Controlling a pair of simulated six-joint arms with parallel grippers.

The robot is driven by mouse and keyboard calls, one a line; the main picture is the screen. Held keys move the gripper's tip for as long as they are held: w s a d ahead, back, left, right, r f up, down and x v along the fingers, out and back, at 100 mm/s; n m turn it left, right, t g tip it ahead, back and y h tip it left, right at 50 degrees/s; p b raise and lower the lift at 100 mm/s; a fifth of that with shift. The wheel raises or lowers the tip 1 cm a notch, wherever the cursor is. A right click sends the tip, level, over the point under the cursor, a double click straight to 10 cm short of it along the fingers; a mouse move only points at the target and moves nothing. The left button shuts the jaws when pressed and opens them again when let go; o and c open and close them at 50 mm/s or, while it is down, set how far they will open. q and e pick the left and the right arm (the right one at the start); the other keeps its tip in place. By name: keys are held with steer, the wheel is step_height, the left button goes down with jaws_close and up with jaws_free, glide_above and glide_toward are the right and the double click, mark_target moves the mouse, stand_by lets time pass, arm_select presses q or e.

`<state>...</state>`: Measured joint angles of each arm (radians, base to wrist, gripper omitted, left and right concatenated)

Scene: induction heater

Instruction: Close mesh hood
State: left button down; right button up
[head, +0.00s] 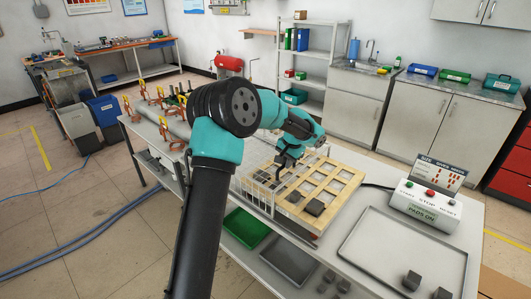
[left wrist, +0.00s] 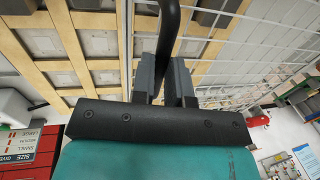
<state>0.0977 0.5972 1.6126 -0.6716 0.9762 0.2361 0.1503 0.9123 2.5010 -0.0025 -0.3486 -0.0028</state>
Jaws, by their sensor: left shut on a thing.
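The mesh hood (head: 256,193) is a white wire grid at the left side of the wooden pad frame (head: 292,208) on the table. My arm hides part of it in the head view. My left gripper (head: 284,165) is above the frame's left part. In the left wrist view, the left gripper (left wrist: 166,82) is shut on a dark bar-like handle (left wrist: 168,30), with the mesh (left wrist: 230,70) to its right and the wooden frame (left wrist: 98,66) behind. How far the hood is tilted is hard to tell. My right gripper is not in view.
Dark blocks (head: 315,207) sit on the frame. A control box (head: 424,205) stands to the right, behind a grey tray (head: 372,246) holding dark blocks. Orange clamps (head: 163,128) line the table's left part. A green bin (head: 246,229) is on the lower shelf.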

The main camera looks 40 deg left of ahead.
arm_select(q)
steer(key=s+d, duration=0.1)
steer(key=d, duration=1.9)
steer(key=shift+s+d, duration=0.15)
steer(key=shift+d, duration=0.2)
steer(key=c, duration=1.2)
jaws_free()
steer(key=shift+d, duration=0.15)
steer(key=shift+o, duration=0.4)
steer(key=shift+r, duration=0.1)
steer(key=d+r, duration=0.3)
steer(key=r, duration=1.4)
steer(key=shift+d, duration=0.15)
